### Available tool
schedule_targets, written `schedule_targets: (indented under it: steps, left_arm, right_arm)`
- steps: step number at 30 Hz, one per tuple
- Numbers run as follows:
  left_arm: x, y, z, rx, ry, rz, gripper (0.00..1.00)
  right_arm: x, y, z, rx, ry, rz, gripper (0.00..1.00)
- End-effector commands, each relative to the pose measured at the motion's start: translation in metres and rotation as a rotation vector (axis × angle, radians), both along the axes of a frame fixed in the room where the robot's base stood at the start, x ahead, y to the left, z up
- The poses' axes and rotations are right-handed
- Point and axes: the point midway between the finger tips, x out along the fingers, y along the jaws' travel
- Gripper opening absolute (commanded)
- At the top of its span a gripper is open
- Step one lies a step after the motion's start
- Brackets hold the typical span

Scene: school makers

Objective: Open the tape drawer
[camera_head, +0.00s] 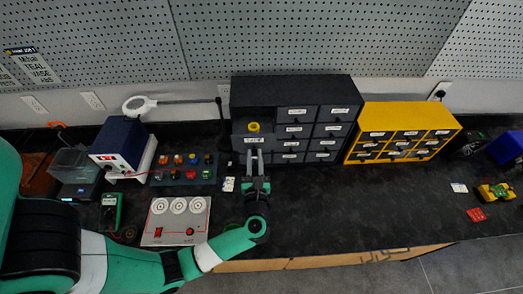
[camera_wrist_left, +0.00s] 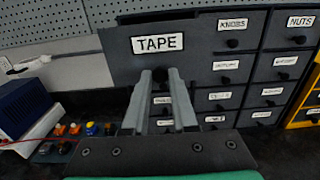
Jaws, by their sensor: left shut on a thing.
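The tape drawer (camera_head: 239,142) is in the upper left of the dark cabinet (camera_head: 300,88) in the head view. Its front stands out from the other drawers, and a yellow round thing (camera_head: 254,127) shows in its open top. In the left wrist view its front carries a label reading TAPE (camera_wrist_left: 157,43), with a dark knob (camera_wrist_left: 160,74) below. My left gripper (camera_head: 254,154) is in front of the drawer, its fingers shut on the knob; its fingertips also show in the left wrist view (camera_wrist_left: 160,76). My right gripper is not in view.
A yellow drawer cabinet (camera_head: 408,109) stands right of the dark one. A panel with white dials (camera_head: 178,221), a row of buttons (camera_head: 184,168) and a blue power box (camera_head: 120,144) stand to the left. The dark bench (camera_head: 350,215) is clear in front of the cabinets.

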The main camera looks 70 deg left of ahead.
Motion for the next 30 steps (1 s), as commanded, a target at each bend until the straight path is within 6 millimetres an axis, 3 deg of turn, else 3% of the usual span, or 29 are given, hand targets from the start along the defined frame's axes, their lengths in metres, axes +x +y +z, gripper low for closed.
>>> schedule_targets:
  steps: [5,6,10,22,30]
  left_arm:
    - [0.001,0.000,-0.001,-0.001,0.000,-0.003,0.00]
    - [0.001,0.000,-0.001,-0.001,0.000,-0.003,0.31]
    - [0.001,0.000,-0.001,-0.001,0.000,-0.003,0.54]
    - [-0.001,-0.008,-0.001,-0.001,0.001,-0.004,0.55]
    - [-0.021,-0.064,-0.002,0.000,0.000,-0.011,0.55]
  right_arm:
    - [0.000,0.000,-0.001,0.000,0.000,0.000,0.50]
    - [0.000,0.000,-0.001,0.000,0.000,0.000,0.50]
    - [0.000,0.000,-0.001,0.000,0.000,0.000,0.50]
    - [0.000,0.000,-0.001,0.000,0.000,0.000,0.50]
    - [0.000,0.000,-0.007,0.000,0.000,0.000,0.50]
